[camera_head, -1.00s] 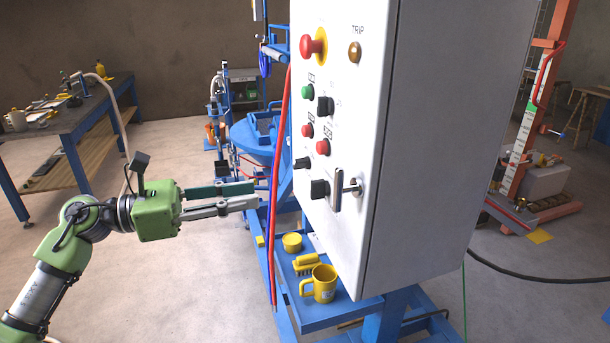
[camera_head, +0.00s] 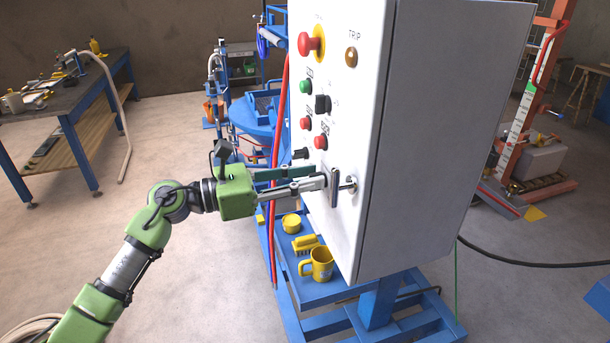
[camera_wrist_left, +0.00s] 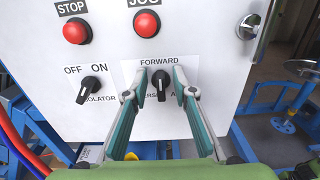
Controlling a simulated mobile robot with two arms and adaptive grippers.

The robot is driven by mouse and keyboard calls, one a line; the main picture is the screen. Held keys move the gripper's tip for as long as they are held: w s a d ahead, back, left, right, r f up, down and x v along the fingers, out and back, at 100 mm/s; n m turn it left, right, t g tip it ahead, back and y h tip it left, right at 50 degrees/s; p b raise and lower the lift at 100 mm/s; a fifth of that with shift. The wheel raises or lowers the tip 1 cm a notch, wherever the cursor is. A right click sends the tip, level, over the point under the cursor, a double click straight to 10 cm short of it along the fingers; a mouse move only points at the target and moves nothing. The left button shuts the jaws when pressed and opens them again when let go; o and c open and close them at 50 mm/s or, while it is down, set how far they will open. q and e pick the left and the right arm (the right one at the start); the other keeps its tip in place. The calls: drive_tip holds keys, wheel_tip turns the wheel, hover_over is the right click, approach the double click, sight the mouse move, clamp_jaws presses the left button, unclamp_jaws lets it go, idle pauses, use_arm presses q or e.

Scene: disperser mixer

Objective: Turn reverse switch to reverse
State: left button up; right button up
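The reverse switch (camera_wrist_left: 160,84) is a black rotary knob on a white label plate, with FORWARD printed above it. Its handle stands roughly upright. The side labels are partly covered by my fingers. My left gripper (camera_wrist_left: 160,76) is open, with one green-padded finger on each side of the knob and a gap to it on both sides. In the head view the left gripper (camera_head: 320,178) reaches the front of the control cabinet (camera_head: 372,120), and its fingertips hide most of the knob. My right gripper is not in view.
The isolator switch (camera_wrist_left: 92,88) is left of the reverse switch. Red stop (camera_wrist_left: 76,31) and jog (camera_wrist_left: 146,23) buttons are above. A metal door handle (camera_wrist_left: 249,26) sticks out on the right. A red cable (camera_head: 277,150) hangs beside the cabinet; a yellow mug (camera_head: 320,265) stands below.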

use_arm(q)
clamp_jaws()
drive_tip(key=n, duration=0.4)
drive_tip(key=n+p, duration=0.1)
drive_tip(key=shift+w+a+n, duration=0.2)
drive_tip(key=shift+w+n, duration=0.15)
drive_tip(key=shift+n, duration=0.05)
drive_tip(key=n+p, duration=0.1)
drive_tip(key=n, duration=0.3)
drive_tip(key=shift+w+f+p, duration=0.15)
drive_tip(key=shift+w+p, duration=0.05)
drive_tip(key=shift+p, duration=0.2)
drive_tip(key=shift+f+n+p, duration=0.15)
drive_tip(key=shift+n+p, duration=0.3)
drive_tip(key=shift+n, duration=0.65)
